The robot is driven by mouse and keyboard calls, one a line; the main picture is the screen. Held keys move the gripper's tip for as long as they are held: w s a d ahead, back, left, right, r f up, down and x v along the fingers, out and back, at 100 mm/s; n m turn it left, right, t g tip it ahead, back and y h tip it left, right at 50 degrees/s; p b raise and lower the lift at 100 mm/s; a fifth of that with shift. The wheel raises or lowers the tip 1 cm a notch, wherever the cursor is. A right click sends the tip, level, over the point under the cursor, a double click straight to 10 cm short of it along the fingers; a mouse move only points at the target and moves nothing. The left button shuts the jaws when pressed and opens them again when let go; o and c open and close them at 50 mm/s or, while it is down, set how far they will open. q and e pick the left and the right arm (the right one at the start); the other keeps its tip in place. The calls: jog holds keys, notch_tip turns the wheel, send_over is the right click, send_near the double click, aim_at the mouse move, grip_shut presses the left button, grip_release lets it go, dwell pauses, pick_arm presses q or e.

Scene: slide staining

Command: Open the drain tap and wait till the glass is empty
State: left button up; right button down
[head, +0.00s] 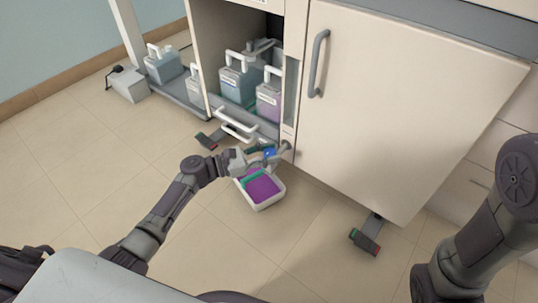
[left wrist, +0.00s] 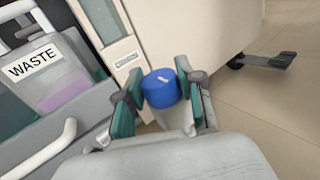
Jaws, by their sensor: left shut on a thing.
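The drain tap has a blue knob (head: 270,153) low on the cabinet's front post. My left gripper (head: 262,158) is at it. In the left wrist view the blue knob (left wrist: 160,88) sits between the green-padded fingers of my left gripper (left wrist: 160,100), which is shut on it. The glass, a tall narrow grey-green window (head: 291,92), is in the post above the tap. Its lower part also shows in the left wrist view (left wrist: 106,25), and I see no clear liquid level in it. My right gripper is out of view.
A white tray (head: 267,205) with purple liquid stands on the floor below the tap. Several jugs stand on the cabinet's low shelf, including a waste jug (left wrist: 62,75) with purple liquid. A large cabinet door (head: 400,110) is to the right.

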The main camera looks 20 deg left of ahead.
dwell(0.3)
pick_arm(q)
jog(key=o, duration=1.2)
jog(key=shift+c, duration=0.2)
jog(key=v, duration=1.2)
jog(key=shift+w, duration=0.15)
jog(key=shift+a, duration=0.1)
